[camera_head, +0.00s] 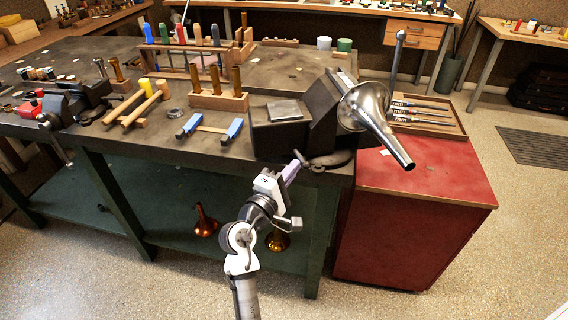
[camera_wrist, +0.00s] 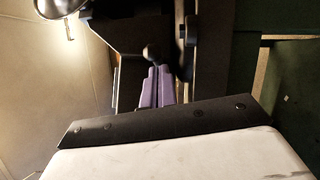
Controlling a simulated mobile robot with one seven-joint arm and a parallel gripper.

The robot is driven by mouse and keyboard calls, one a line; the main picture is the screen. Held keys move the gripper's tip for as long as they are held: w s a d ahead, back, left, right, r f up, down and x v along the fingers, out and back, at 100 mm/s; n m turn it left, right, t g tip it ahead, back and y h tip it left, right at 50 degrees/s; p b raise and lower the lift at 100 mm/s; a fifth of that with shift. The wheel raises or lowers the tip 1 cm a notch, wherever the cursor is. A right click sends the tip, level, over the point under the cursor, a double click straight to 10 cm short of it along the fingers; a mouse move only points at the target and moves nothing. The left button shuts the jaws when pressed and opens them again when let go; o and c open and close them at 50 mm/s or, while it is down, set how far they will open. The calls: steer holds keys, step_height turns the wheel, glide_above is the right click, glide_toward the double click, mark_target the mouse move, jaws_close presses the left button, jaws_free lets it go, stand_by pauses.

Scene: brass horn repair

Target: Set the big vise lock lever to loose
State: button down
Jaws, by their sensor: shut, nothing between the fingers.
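The big vise (camera_head: 322,125) is a dark block at the front right corner of the workbench, with a silver horn bell (camera_head: 366,105) at its right side. A small dark round knob (camera_wrist: 152,53) shows in the wrist view, just beyond my fingertips. It looks like the end of the lock lever, but most of the lever is hidden and its setting cannot be told. My gripper (camera_head: 294,168) has purple fingers and is at the vise's front, below its body. The fingers (camera_wrist: 157,80) are together and empty, at or very near the knob; contact is unclear.
The workbench (camera_head: 150,140) carries a smaller vise (camera_head: 60,108) with red parts at the left, mallets (camera_head: 145,105) and blue-ended blocks (camera_head: 238,128). A red cabinet (camera_head: 420,180) stands right of the big vise, with a tool tray (camera_head: 425,122) on top. Floor in front is clear.

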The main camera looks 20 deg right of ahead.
steer(key=shift+s+d, duration=0.25)
steer(key=shift+d, duration=0.45)
steer(key=shift+s+d, duration=0.2)
steer(key=shift+d, duration=0.45)
steer(key=shift+d+p, duration=0.55)
steer(key=shift+d, duration=0.65)
steer(key=shift+d+r, duration=0.1)
steer(key=shift+d, duration=0.05)
steer(key=shift+d+r, duration=0.15)
steer(key=shift+d, duration=0.1)
